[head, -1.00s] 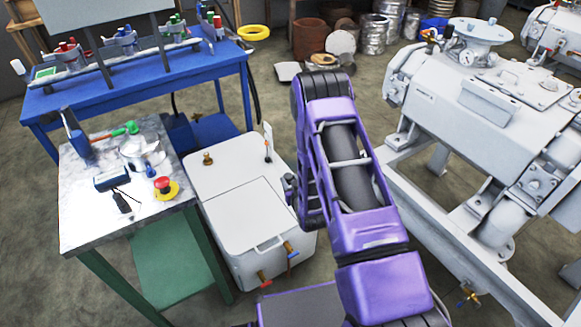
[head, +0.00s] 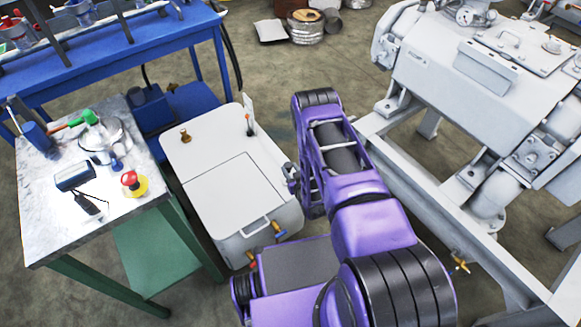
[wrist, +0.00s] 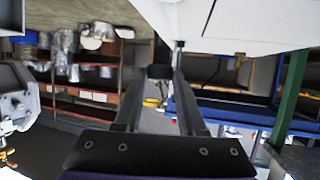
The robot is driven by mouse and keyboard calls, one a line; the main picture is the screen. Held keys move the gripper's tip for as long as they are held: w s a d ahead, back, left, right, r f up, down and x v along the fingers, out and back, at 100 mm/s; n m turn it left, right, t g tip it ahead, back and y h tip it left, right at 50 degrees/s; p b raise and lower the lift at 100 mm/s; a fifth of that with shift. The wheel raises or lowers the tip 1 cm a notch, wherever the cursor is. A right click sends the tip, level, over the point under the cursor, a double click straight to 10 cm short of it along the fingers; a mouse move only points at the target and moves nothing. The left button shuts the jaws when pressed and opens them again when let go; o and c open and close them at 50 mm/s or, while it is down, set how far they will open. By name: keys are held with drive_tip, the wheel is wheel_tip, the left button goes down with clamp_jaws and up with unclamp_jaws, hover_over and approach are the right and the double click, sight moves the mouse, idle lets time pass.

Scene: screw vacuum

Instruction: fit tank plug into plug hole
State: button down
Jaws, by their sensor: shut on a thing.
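The white tank (head: 222,222) stands on the floor left of my arm in the head view. In the wrist view the tank's pale surface (wrist: 250,22) fills the top right, close to the fingertips. My gripper (wrist: 166,76) has its fingers close together at the tips, shut on a small dark piece (wrist: 158,72), which I take as the tank plug; its shape is hard to make out. I cannot make out the plug hole.
A steel-topped table (head: 50,225) with tools and a red button stands left of the tank. A blue bench (head: 120,52) is behind it. A large grey machine (head: 440,75) on a frame stands at the right.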

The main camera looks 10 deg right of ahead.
wheel_tip(320, 180, down, 3)
drive_tip(key=b, duration=0.3)
drive_tip(key=shift+f, duration=0.15)
drive_tip(key=shift+f+b, duration=0.6)
drive_tip(key=shift+f, duration=0.65)
drive_tip(key=shift+f, duration=1.65)
idle(0.3)
drive_tip(key=shift+c, duration=2)
unclamp_jaws()
